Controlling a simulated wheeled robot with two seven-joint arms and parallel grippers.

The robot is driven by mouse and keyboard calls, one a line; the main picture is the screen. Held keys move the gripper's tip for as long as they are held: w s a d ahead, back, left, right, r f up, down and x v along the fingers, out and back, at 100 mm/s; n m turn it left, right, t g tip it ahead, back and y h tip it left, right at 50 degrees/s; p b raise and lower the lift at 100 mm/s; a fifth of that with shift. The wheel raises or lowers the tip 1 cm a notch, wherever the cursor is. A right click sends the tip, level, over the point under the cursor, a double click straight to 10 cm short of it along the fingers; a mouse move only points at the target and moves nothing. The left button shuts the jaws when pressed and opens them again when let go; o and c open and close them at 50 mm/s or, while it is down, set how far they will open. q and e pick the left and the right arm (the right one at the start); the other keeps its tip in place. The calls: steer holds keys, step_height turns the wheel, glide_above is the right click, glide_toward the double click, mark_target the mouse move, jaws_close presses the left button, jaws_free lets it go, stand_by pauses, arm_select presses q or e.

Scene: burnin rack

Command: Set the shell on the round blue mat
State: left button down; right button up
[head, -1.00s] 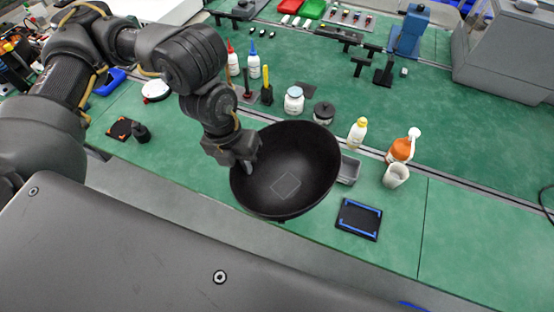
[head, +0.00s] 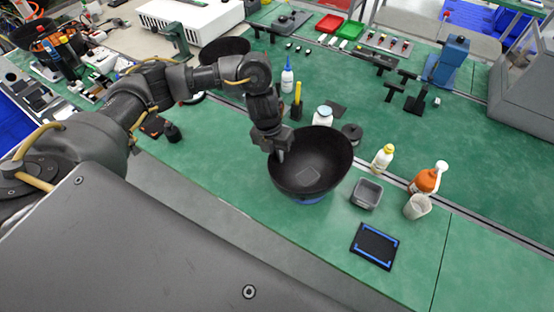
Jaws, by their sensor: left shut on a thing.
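The shell (head: 325,165) is a large dark bowl, open side up, over the green bench near the middle of the head view. My left gripper (head: 279,156) is shut on its left rim. A sliver of the round blue mat (head: 312,200) shows below the shell's lower edge, and the shell hides the rest of it. The shell is above the mat in the picture, but I cannot tell whether they touch. My right gripper is not in view.
A white jar (head: 323,116) and a dark jar (head: 352,133) stand close behind the shell. Another dark bowl (head: 224,47) sits at the back left.

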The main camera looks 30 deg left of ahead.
arm_select(q)
step_height(320, 180, down, 3)
steer(key=shift+p, duration=0.3)
steer(key=shift+f, duration=0.15)
steer(key=shift+f, duration=0.15)
steer(key=c, duration=1.6)
jaws_free()
steer(key=shift+r, duration=0.3)
step_height(320, 180, up, 12)
steer(key=a, duration=0.2)
steer(key=shift+b, duration=0.4)
